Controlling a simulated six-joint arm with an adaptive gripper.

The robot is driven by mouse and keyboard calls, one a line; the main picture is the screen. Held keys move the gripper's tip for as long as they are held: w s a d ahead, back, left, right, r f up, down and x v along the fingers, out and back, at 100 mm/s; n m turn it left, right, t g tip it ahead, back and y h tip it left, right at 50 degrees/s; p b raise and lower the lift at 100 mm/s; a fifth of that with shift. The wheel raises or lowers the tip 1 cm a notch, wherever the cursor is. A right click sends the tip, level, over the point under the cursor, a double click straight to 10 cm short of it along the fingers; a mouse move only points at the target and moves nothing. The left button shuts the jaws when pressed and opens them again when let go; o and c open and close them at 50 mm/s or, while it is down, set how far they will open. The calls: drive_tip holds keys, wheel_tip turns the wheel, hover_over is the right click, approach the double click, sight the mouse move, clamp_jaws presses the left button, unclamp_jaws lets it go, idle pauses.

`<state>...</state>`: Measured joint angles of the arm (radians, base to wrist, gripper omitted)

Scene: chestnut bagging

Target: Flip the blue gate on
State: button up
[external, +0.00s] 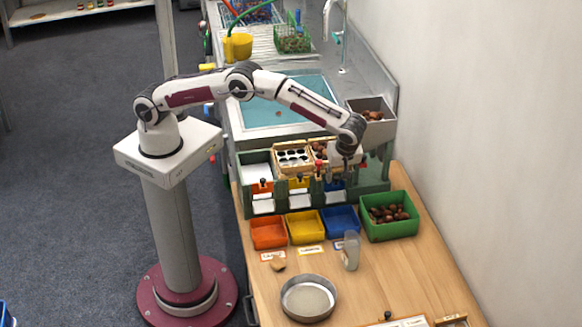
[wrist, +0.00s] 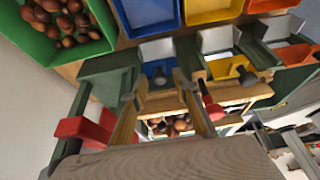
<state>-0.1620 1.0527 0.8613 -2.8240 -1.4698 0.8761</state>
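The blue gate (external: 335,186) is the right-hand one of three coloured gates on the green sorting stand; my gripper partly covers its upper part. In the wrist view the blue gate (wrist: 160,66) has a small dark knob (wrist: 160,77) in front of it. My gripper (external: 340,172) points down over the blue gate's end of the stand. In the wrist view my gripper (wrist: 158,85) has its two fingers spread, with the knob showing between them and nothing held. I cannot tell whether a finger touches the knob.
The yellow gate (external: 299,184) and orange gate (external: 262,187) lie left of the blue one. Blue (external: 340,220), yellow (external: 305,227) and orange (external: 268,232) bins stand below. A green crate (external: 416,227) holds chestnuts. A red-knobbed lever (external: 318,166) stands close beside my gripper.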

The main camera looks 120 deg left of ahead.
sight(336, 180)
clamp_jaws()
drive_tip(key=shift+r, duration=1.9)
drive_tip(key=shift+o, duration=1.5)
unclamp_jaws()
drive_tip(key=v, duration=0.7)
drive_tip(key=shift+r, duration=0.15)
drive_tip(key=shift+w+r, duration=0.1)
